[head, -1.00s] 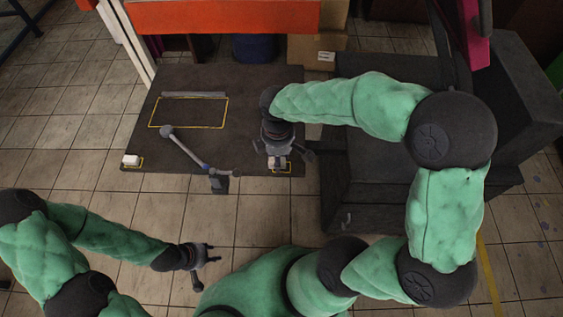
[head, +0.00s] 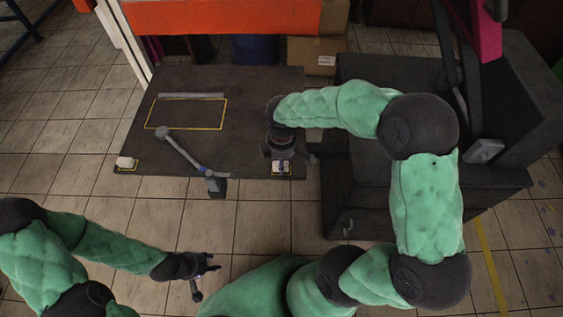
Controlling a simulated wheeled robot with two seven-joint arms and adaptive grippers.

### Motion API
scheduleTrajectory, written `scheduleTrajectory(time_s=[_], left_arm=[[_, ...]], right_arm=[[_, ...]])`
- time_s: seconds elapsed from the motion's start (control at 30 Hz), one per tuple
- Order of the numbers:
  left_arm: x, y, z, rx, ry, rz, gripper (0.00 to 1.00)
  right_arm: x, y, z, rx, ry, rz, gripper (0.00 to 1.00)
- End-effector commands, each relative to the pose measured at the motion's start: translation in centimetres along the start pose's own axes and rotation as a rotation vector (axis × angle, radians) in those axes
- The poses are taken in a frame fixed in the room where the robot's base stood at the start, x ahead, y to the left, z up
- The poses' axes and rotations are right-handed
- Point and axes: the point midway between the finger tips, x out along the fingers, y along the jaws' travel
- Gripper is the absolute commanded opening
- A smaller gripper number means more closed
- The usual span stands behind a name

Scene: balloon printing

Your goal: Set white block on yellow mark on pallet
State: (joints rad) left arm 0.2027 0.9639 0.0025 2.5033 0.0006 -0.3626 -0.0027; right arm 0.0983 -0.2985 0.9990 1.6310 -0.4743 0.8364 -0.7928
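One white block (head: 125,162) lies on a small yellow mark at the pallet's (head: 240,105) front left corner. Another white block (head: 280,168) is at a small yellow mark (head: 274,174) near the front right corner. My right gripper (head: 281,162) points down right over this second block and partly hides it. Whether its fingers close on the block or stand apart around it cannot be made out. My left gripper (head: 213,262) is off the pallet, over the floor in front, with its fingers apart and empty.
A jointed grey arm (head: 183,150) with a dark base (head: 216,186) stands at the pallet's front edge. A large yellow rectangle (head: 187,128) is marked on the pallet, with a grey bar (head: 191,95) behind it. A dark machine (head: 400,205) stands close on the right.

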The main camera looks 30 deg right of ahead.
Motion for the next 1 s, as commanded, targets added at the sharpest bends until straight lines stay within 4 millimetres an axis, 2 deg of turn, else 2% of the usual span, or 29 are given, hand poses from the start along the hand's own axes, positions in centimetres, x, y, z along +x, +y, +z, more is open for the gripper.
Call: scheduleTrajectory(time_s=[0.17, 0.2, 0.27, 0.3, 0.67, 0.87, 1.0], left_arm=[[0.1, -0.1, 0.0, 0.0, 0.0, 0.0, 0.4], [0.1, -0.1, 0.0, 0.0, 0.0, 0.0, 0.4], [0.1, 0.0, 0.0, 0.0, 0.0, 0.0, 0.4], [0.1, 0.0, 0.0, 0.0, 0.0, 0.0, 0.4], [0.0, 0.0, 0.0, 0.0, 0.0, 0.0, 0.4], [-1.2, 0.4, 0.0, 0.0, 0.0, 0.0, 0.4], [-2.4, 0.8, 0.1, 0.0, 0.0, 0.0, 0.4]], right_arm=[[0.3, 0.0, 0.0, 0.0, 0.0, -0.001, 0.12], [0.3, 0.0, 0.0, 0.0, 0.0, -0.001, 0.42], [0.3, 0.0, 0.0, 0.0, 0.0, -0.001, 0.59], [0.3, 0.0, 0.0, 0.0, 0.0, -0.001, 0.63], [0.0, 0.0, 0.0, 0.0, 0.0, 0.0, 0.63], [-2.6, 0.0, -0.1, -0.001, 0.001, 0.002, 0.63], [-5.6, 0.0, -0.1, 0.0, 0.001, 0.001, 0.63]])
